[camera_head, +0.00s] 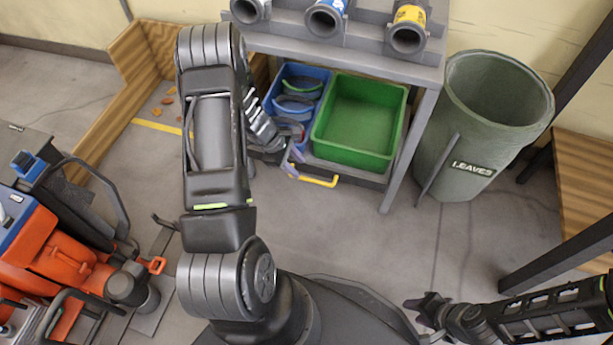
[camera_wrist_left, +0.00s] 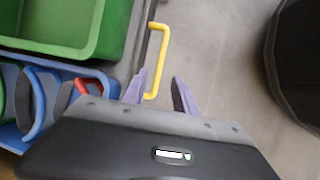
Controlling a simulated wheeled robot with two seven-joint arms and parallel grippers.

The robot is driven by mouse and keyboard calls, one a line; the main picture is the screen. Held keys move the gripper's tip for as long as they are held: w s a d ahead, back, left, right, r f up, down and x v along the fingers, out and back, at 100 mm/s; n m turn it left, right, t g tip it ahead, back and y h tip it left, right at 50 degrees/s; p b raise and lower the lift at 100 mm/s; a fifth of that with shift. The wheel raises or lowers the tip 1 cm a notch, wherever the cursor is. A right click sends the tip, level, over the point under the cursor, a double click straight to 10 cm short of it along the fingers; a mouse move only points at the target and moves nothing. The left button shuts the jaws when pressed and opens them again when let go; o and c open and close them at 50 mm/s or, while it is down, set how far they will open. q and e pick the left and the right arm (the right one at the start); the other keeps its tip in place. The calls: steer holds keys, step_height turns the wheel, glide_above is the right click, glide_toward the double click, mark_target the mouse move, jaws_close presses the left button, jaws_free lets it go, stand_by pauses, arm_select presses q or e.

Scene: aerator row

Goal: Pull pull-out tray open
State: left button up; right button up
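The pull-out tray (camera_head: 345,172) is a dark grey shelf under the grey bench. It carries a green bin and a blue bin. Its yellow bar handle (camera_head: 320,182) is on the front edge and also shows in the left wrist view (camera_wrist_left: 161,50). My left gripper (camera_head: 293,165) is at the handle's left end. In the left wrist view my left gripper (camera_wrist_left: 160,90) has its purple fingers apart, with the handle's near end at the gap, closer to the left finger. Contact cannot be told. My right gripper (camera_head: 420,308) is low at the right, away from the tray, its fingers seemingly apart and empty.
The green bin (camera_head: 358,158) and blue bin (camera_head: 272,88) fill the tray. A bench leg (camera_head: 408,150) and a green leaves barrel (camera_head: 470,140) stand to the right. Orange equipment (camera_head: 70,260) is at the left. The floor before the tray is clear.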

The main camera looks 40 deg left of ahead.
mark_target(309, 179)
arm_select(q)
steer(key=b+x, duration=0.3)
steer(key=x, duration=0.4)
steer(key=shift+w+d+f, duration=0.1)
steer(key=shift+f, duration=0.25)
jaws_close()
stand_by(1.1)
